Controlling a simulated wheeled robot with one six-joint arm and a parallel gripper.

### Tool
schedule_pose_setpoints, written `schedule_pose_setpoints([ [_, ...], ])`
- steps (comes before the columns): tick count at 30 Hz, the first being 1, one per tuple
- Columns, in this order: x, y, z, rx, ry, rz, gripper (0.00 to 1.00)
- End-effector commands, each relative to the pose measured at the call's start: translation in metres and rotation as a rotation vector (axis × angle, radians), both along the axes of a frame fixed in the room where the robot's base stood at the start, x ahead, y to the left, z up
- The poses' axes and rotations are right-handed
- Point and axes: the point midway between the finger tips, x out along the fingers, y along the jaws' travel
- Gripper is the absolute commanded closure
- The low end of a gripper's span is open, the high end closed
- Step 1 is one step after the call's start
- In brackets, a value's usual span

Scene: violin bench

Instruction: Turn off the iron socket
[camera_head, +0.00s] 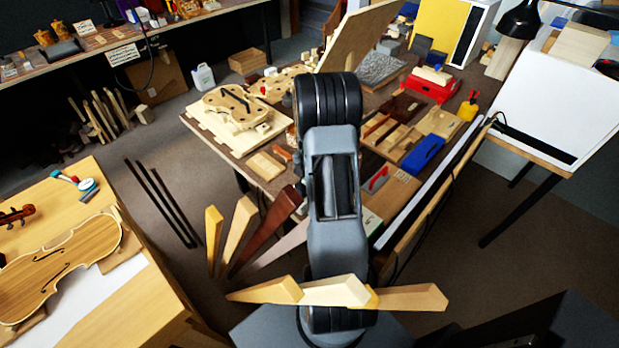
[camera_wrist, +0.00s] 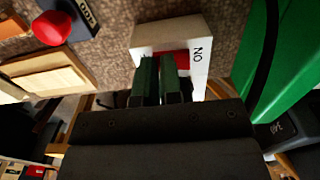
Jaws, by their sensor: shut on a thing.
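The white iron socket (camera_wrist: 200,38) is in the wrist view, top middle. It has a red switch (camera_wrist: 181,57) in its middle and black letters at its right end that read ON upside down. My gripper (camera_wrist: 161,66) has its two dark green fingers close together at the red switch, shut on it. The fingers hide part of the switch, so its tilt is hard to tell. In the head view my arm hides the gripper and I cannot make out the socket.
In the wrist view a dark box with a red knob (camera_wrist: 54,27) stands left, and a green block (camera_wrist: 262,65) with a black cable is close on the right. In the head view the workbench (camera_head: 228,158) is crowded with wood parts and tools.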

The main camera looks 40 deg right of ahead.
Motion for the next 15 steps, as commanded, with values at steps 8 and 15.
schedule_pose_setpoints([
  [8, -0.009, 0.004, -0.011, 0.012, 0.015, 0.000, 1.00],
  [15, -0.019, 0.002, -0.008, 0.011, 0.016, -0.001, 1.00],
])
